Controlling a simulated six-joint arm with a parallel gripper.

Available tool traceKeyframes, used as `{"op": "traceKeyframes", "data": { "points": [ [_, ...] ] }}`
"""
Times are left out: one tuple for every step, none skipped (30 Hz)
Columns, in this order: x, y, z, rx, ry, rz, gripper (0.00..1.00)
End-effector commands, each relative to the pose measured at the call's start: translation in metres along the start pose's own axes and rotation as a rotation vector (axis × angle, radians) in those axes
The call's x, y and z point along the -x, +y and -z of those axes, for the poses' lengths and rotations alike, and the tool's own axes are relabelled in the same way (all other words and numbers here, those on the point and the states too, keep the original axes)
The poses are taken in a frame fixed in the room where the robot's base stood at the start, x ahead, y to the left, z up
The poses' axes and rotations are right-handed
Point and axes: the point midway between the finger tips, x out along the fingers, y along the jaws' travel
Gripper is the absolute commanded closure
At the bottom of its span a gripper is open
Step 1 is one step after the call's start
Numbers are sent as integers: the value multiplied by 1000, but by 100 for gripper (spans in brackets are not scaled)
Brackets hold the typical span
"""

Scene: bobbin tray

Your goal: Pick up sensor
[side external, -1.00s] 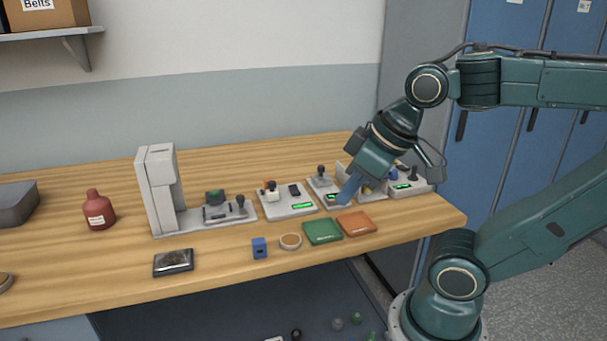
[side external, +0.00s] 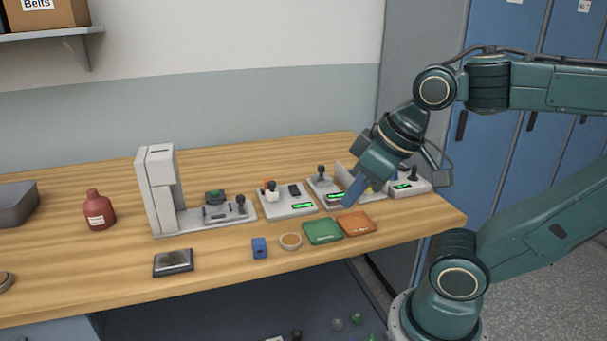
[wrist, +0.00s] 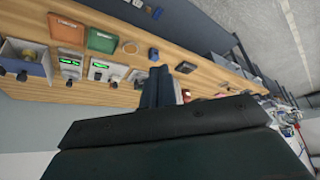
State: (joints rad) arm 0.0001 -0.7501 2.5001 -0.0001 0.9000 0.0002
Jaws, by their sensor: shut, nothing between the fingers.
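A small blue block with a dark spot on its face (side external: 259,248), which looks like the sensor, stands upright near the table's front edge, left of a round tan-topped dish. It also shows in the wrist view (wrist: 153,54), beyond my fingers. My gripper (side external: 352,192) is at the right end of the bench, above the stations and behind the orange tray, well to the right of the blue block. In the wrist view my blue fingers (wrist: 157,84) lie together with nothing between them.
A green tray (side external: 322,232) and an orange tray (side external: 356,223) lie near the front edge. Behind them stand stations with levers and green displays (side external: 289,201). A tall grey press (side external: 160,188), a red bottle (side external: 98,209) and a dark flat device (side external: 173,262) are further left.

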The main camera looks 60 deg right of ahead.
Motion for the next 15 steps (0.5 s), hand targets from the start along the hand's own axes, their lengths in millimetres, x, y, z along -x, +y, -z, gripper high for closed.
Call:
{"op": "traceKeyframes", "data": {
  "points": [
    [0, 0, 0, 0, 0, 0, 100],
    [0, 0, 0, 0, 0, 0, 100],
    [0, 0, 0, 0, 0, 0, 100],
    [0, 0, 0, 0, 0, 0, 100],
    [0, 0, 0, 0, 0, 0, 100],
    [0, 0, 0, 0, 0, 0, 100],
    [0, 0, 0, 0, 0, 0, 100],
    [0, 0, 0, 0, 0, 0, 100],
    [0, 0, 0, 0, 0, 0, 94],
    [0, 0, 0, 0, 0, 0, 88],
    [0, 0, 0, 0, 0, 0, 82],
    [0, 0, 0, 0, 0, 0, 74],
    [0, 0, 0, 0, 0, 0, 69],
    [0, 0, 0, 0, 0, 0, 65],
    [0, 0, 0, 0, 0, 0, 65]
  ]
}}
